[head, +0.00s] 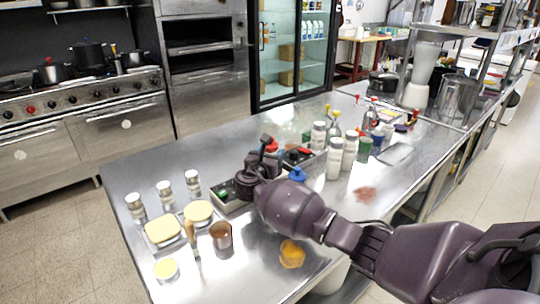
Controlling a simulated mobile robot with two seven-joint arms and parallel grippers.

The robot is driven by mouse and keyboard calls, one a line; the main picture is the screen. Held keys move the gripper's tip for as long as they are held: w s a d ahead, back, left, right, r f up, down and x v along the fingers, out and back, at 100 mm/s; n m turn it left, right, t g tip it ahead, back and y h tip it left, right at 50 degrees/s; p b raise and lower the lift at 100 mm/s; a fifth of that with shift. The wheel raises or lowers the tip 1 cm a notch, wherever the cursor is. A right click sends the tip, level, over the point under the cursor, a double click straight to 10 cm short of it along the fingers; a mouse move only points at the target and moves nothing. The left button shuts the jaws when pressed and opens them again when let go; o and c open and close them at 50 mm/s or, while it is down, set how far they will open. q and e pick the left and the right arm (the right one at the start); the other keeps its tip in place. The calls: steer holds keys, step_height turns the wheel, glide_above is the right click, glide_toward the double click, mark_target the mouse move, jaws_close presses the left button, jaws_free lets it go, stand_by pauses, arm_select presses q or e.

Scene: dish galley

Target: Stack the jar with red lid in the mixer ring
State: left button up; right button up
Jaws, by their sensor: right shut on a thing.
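My right gripper (258,162) reaches in from the right over the grey tray (233,207) in the middle of the steel counter. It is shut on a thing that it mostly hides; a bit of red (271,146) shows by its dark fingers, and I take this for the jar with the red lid. More red shows in the tray just right of the fingers, but it is too small to name. I cannot make out the mixer ring; the gripper and wrist cover much of the tray. My left gripper is not in view.
Several white shakers (335,158) stand right of the tray, with a blue-topped bottle (297,175) nearer. Left are small jars (165,196), yellow-topped containers (163,230) and a brown cup (221,236). An orange spill (292,254) lies in front. The counter's far left is clear.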

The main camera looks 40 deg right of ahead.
steer(key=shift+f, duration=0.25)
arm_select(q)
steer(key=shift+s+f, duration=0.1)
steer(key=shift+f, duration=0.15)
arm_select(e)
steer(key=o, duration=1.1)
steer(key=shift+r, duration=0.1)
steer(key=shift+r, duration=0.3)
arm_select(q)
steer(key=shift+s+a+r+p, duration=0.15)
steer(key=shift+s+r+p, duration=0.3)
steer(key=shift+p, duration=0.45)
arm_select(e)
steer(key=v, duration=1.2)
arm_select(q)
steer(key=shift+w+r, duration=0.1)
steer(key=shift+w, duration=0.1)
